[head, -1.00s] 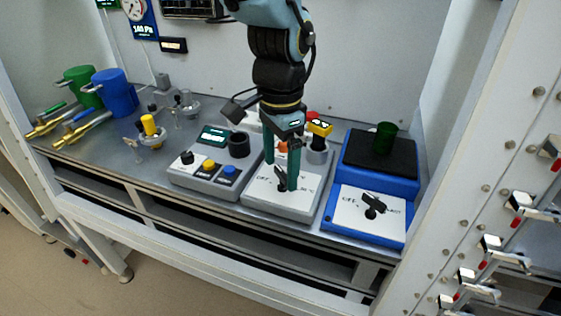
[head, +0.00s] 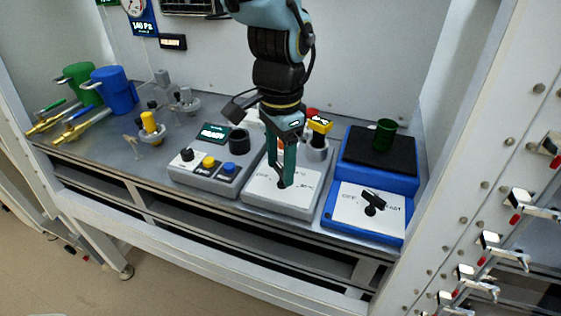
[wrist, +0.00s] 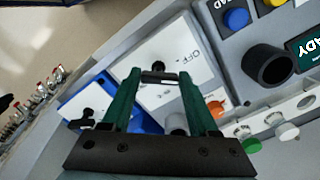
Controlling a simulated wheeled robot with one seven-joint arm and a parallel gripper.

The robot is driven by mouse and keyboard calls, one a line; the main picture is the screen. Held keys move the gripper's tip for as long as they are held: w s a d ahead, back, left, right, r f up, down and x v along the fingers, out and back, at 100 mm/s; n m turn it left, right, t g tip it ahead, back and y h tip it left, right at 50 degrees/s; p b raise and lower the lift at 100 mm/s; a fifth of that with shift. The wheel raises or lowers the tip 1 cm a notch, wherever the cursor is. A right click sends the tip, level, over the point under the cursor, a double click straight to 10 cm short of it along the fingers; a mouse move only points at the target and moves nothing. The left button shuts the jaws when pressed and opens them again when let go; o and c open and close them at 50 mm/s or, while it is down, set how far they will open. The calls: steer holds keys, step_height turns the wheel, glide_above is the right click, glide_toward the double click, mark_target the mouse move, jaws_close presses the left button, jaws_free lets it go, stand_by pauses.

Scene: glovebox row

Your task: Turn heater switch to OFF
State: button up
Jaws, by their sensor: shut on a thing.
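A grey box (head: 283,210) with a white plate stands at mid-bench, and a small black switch (wrist: 157,67) sits on that plate. Part of the word OFF shows beside it in the wrist view. My gripper (head: 282,184), with green fingers, points down at this plate. In the wrist view the fingertips (wrist: 160,74) are closed on the switch handle. The fingers hide most of the switch in the head view. A blue unit (head: 329,216) to the right has its own black switch (head: 373,200), apart from my gripper. I cannot read which one is labelled heater.
A grey button box (head: 195,177) with a black ring, yellow and blue buttons stands left of the switch box. A yellow-topped part (head: 320,126) stands close behind my fingers. A green cup (head: 385,134) stands on the blue unit's black top.

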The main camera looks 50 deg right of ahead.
mark_target(280, 169)
steer(key=shift+c, duration=1.1)
steer(key=n+p, duration=0.1)
steer(key=n, duration=0.4)
steer(key=shift+s, duration=0.1)
steer(key=o, duration=1.4)
step_height(280, 169, up, 11)
steer(key=shift+f+b, duration=0.1)
steer(key=shift+b, duration=1)
